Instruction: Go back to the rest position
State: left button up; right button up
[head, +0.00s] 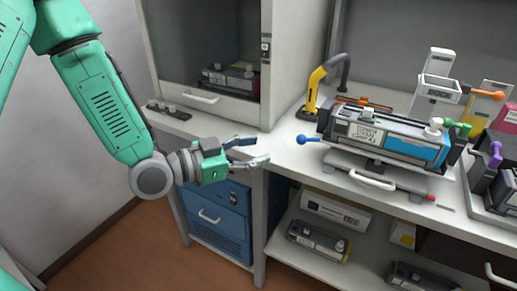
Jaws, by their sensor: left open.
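My left arm comes in from the upper left in the head view. My left gripper (248,152) is open and empty. In the picture it lies in front of the bench's front edge, left of the cartridge. A long toner cartridge (382,133) with a blue section and a white label lies on a stand on the bench, to the right of the gripper and apart from it. My right arm and gripper are not in view.
A white bench (290,158) spans the middle and right. A cabinet (202,98) with a glass front stands at the back left. A yellow and black hose arm (318,80) rises behind the gripper. Shelves below hold another cartridge (318,240). The floor (135,250) at the lower left is clear.

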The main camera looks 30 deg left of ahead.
pick_arm(q)
jog(key=s+f+n+g+y, duration=0.2)
jog(key=s+f+g, duration=0.15)
jog(key=f, duration=0.55)
jog(key=s+f+n+g+y, duration=0.25)
jog(key=s+f, duration=0.25)
jog(key=f, duration=0.5)
jog(key=s+a+f+n+g+y, duration=0.2)
jog(key=s+f, duration=0.3)
jog(key=s, duration=0.4)
jog(key=s+a+f+n+g+y, duration=0.2)
jog(key=s+f+g, duration=0.3)
jog(key=s, duration=0.4)
jog(key=shift+a+f+y, duration=0.15)
jog(key=shift+f+y, duration=0.3)
jog(key=shift+f, duration=0.2)
jog(key=shift+w, duration=0.1)
